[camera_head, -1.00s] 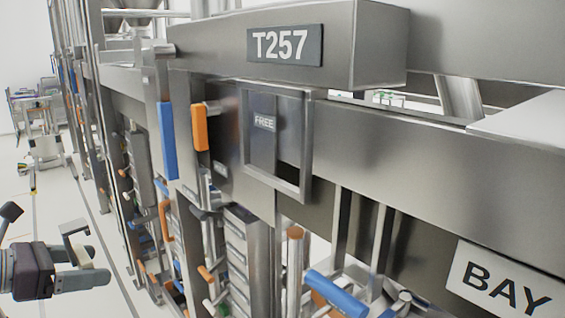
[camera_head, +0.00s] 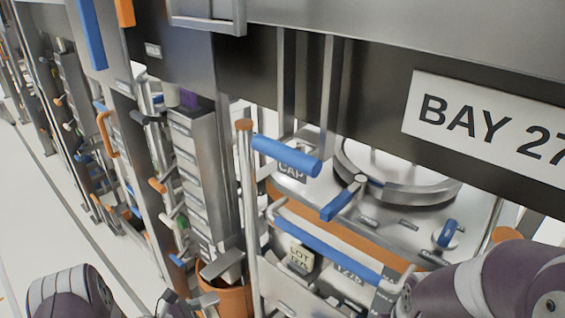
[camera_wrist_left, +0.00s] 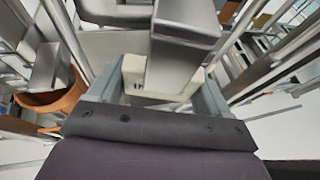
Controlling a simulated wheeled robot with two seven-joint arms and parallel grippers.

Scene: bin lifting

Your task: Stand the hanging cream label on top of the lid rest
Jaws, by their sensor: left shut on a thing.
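My left gripper (camera_wrist_left: 162,92) is shut on a cream label (camera_wrist_left: 134,76) in the left wrist view. The label is a cream block with dark lettering, partly covered by a grey metal hook piece (camera_wrist_left: 185,50) in front of it. In the head view the left gripper shows only in part at the bottom edge, left of centre, beside an orange bin (camera_head: 232,299). My right arm shows at the bottom right; its gripper is not visible. I cannot tell which part is the lid rest.
A round metal lid (camera_head: 400,190) sits on a panel below the BAY 27 sign (camera_head: 490,120). Blue-handled levers (camera_head: 285,155), a long blue bar (camera_head: 328,250), a LOT tag (camera_head: 300,257) and upright posts crowd the front. Open floor lies at left.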

